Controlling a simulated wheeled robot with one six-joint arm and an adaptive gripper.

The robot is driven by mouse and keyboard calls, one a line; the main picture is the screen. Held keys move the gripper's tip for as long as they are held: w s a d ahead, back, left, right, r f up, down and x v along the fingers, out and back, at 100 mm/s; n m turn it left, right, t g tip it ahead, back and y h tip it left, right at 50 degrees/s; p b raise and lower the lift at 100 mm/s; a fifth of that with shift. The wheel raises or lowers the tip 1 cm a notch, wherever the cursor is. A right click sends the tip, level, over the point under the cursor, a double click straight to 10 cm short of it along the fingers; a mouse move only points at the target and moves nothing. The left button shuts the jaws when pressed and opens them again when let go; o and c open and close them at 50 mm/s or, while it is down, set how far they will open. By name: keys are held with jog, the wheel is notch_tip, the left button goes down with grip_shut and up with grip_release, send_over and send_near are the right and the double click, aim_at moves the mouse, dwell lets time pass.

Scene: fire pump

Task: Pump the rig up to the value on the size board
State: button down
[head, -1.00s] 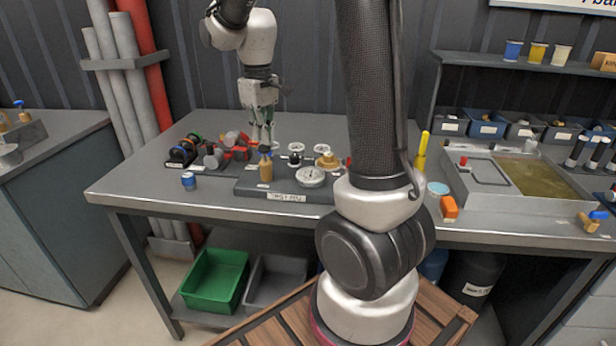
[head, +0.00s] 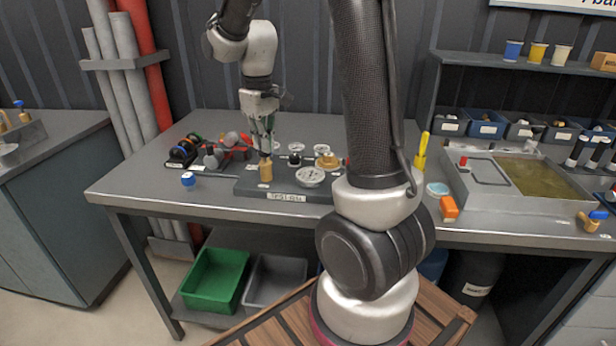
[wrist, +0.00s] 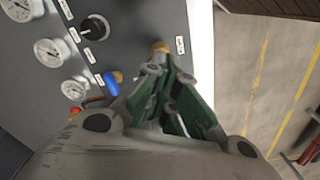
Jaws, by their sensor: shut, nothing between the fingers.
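The grey test rig (head: 285,187) sits at the front of the bench and also fills the left of the wrist view (wrist: 40,95). It carries a white gauge (head: 310,177), a black knob (head: 295,160) and a brass fitting (head: 328,162). An upright brass cylinder (head: 265,172) stands at its left. My gripper (head: 266,152) is shut, pointing down, with its tips at the cylinder's top; I cannot tell whether they touch. In the wrist view the brass top (wrist: 160,47) shows just beyond the fingertips (wrist: 156,68). A board (head: 550,4) at upper right is cut off.
A blue knob (head: 188,179) with a thin rod lies left of the rig. Dark and red fittings (head: 205,150) sit behind it. A tray (head: 480,200) and a yellow-handled tool (head: 421,150) are to the right. The bench's front left is mostly clear.

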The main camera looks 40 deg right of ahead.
jog(key=shift+f, duration=0.6)
jog(key=shift+r, duration=1.75)
notch_tip(320, 180, up, 7)
